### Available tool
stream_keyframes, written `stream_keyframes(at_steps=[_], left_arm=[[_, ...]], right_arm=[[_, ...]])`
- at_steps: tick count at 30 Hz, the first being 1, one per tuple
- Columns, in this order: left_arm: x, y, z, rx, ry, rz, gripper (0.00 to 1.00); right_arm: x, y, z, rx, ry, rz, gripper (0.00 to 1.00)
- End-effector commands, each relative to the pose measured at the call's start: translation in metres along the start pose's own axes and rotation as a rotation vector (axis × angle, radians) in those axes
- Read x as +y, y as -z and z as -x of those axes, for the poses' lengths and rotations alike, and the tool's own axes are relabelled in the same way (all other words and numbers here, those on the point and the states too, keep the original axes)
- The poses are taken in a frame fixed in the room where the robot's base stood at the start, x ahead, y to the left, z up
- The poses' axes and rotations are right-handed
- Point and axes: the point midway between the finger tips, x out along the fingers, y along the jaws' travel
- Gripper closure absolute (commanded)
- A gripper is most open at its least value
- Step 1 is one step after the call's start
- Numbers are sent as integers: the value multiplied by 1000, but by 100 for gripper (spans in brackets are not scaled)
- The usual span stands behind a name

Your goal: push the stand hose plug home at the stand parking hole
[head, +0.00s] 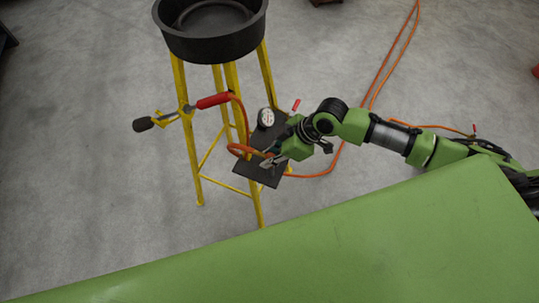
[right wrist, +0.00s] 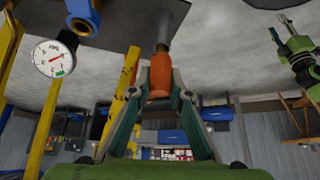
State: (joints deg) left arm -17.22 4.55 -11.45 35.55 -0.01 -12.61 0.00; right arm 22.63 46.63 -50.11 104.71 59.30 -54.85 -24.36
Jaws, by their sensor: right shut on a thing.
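The yellow stand (head: 190,139) carries a black shelf (head: 243,168) low on its right side. My right gripper (head: 270,160) is over this shelf. In the right wrist view its two fingers (right wrist: 160,88) are shut on the orange body of the hose plug (right wrist: 159,76). The plug's grey end points at the dark shelf (right wrist: 130,12) at the top of that view. I cannot tell how deep it sits; the parking hole is hidden. A green and black part at the upper right (right wrist: 299,46) looks like my left gripper, too small to read.
A white gauge (head: 266,117) is beside the shelf. A red-handled nozzle (head: 213,101) is on the stand, under a black bowl (head: 210,35). The orange hose (head: 378,85) runs over the floor. A green surface (head: 300,245) fills the front. Floor at left is clear.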

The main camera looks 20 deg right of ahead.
Motion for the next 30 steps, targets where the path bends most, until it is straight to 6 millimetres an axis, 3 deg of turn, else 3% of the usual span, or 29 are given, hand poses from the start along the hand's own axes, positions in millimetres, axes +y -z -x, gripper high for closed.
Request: stream_keyframes(at_steps=[30], left_arm=[[0,0,-3,0,0,0,60]], right_arm=[[0,-4,-8,1,0,1,100]])
